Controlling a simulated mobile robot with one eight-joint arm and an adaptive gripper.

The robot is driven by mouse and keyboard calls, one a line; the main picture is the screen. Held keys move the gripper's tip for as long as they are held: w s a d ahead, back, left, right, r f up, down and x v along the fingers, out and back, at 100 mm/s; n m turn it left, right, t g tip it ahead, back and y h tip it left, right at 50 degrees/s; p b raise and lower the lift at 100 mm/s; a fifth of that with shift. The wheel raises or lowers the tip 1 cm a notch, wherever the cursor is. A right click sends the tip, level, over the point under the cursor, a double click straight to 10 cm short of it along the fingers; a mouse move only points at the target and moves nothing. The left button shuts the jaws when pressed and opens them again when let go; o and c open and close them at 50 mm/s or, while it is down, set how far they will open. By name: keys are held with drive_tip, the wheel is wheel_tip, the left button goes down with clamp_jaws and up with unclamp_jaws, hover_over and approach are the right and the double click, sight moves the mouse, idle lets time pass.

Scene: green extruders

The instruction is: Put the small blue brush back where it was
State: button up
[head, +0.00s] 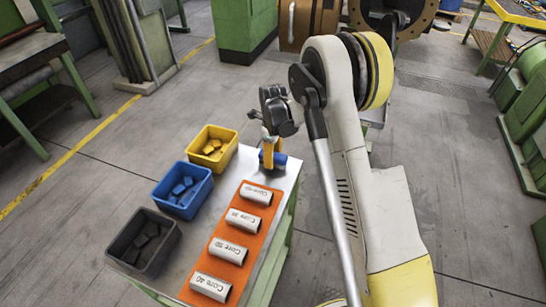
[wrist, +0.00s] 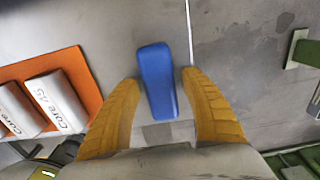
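The small blue brush (wrist: 157,80) lies between the two yellow fingers of my gripper (wrist: 161,82) in the wrist view. A narrow gap shows on each side of it, so the fingers look open around it. In the head view my gripper (head: 270,158) points down at the far end of the grey table (head: 228,172). Blue parts of the brush (head: 280,160) show beside the yellow fingers there. The brush appears at or close above the tabletop; contact is hard to tell. Its underside is hidden.
An orange mat (head: 235,268) with several white labelled cylinders lies on the table near my gripper. Yellow (head: 229,147), blue (head: 205,190) and black (head: 172,256) bins of parts line the table's left side. Green machines stand around; the floor right of the table is open.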

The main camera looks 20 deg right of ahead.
drive_tip(key=s+r+n+t+p, duration=0.1)
drive_tip(key=s+r+n+p, duration=0.15)
drive_tip(key=r, duration=0.85)
drive_tip(key=s+r+n+t+p, duration=0.1)
drive_tip(key=s+r+n, duration=0.2)
drive_tip(key=r, duration=0.8)
drive_tip(key=s+r+n+t, duration=0.2)
drive_tip(key=s+r+n, duration=0.2)
drive_tip(key=s+n, duration=0.3)
drive_tip(key=s+r+n+t, duration=0.1)
drive_tip(key=s+r+n, duration=0.4)
drive_tip(key=s, duration=0.4)
drive_tip(key=s+f+n+t, duration=0.2)
drive_tip(key=s+n, duration=0.5)
drive_tip(key=s, duration=0.1)
drive_tip(key=shift+s+f+n, duration=0.15)
drive_tip(key=shift+s+n, duration=0.05)
drive_tip(key=shift+n, duration=0.15)
